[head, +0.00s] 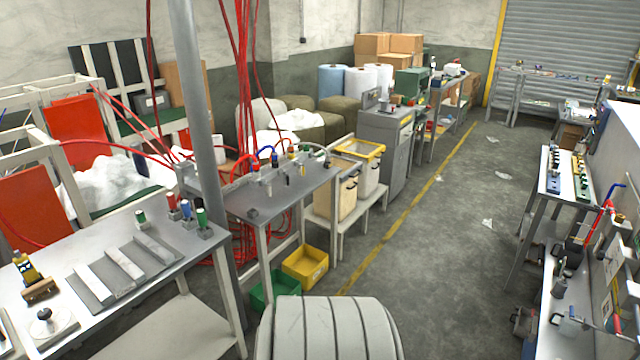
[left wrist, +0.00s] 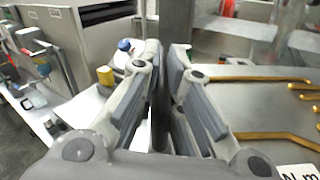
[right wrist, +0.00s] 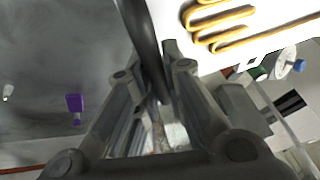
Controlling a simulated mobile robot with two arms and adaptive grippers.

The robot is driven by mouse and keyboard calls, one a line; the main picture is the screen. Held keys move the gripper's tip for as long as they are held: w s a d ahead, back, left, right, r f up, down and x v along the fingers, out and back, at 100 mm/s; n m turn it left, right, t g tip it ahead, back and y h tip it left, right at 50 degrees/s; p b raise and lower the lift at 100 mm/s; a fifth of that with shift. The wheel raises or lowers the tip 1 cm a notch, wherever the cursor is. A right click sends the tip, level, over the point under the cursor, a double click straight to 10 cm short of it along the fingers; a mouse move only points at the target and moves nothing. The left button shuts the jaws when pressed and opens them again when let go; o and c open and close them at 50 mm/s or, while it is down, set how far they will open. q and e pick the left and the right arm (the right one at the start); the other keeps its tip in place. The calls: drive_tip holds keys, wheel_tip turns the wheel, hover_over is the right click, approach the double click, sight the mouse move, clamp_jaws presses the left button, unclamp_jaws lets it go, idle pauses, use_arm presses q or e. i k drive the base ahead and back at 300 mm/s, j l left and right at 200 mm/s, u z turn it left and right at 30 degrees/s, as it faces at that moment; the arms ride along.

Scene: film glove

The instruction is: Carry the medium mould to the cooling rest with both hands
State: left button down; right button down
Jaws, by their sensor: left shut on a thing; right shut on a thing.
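My left gripper (left wrist: 170,62) is shut around a dark upright part in the left wrist view. My right gripper (right wrist: 153,72) is shut around a dark bar (right wrist: 143,28) in the right wrist view. These look like parts of the medium mould, whose full shape is hidden. No gripper shows in the head view. A dark slab with pale bars (head: 125,264) lies on the left table in the head view; I cannot tell whether it is the cooling rest.
The left metal table (head: 222,262) also holds small tools. Behind it stand a narrow bench, a yellow bin (head: 305,265) and a green bin (head: 273,288). A grey post (head: 193,95) rises beside the table. The concrete aisle (head: 440,240) is mostly open, with scattered scraps.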

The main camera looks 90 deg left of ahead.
sight(132, 270)
drive_tip(key=u, duration=4.15)
drive_tip(key=i+l+u, duration=0.1)
drive_tip(key=u, duration=0.65)
drive_tip(key=i+l, duration=0.25)
drive_tip(key=l, duration=0.2)
drive_tip(key=i+l, duration=0.25)
drive_tip(key=l, duration=0.15)
drive_tip(key=i+l, duration=0.25)
drive_tip(key=l, duration=0.2)
drive_tip(key=i+l, duration=0.25)
drive_tip(key=l, duration=0.15)
drive_tip(key=i+l, duration=0.25)
drive_tip(key=l, duration=0.2)
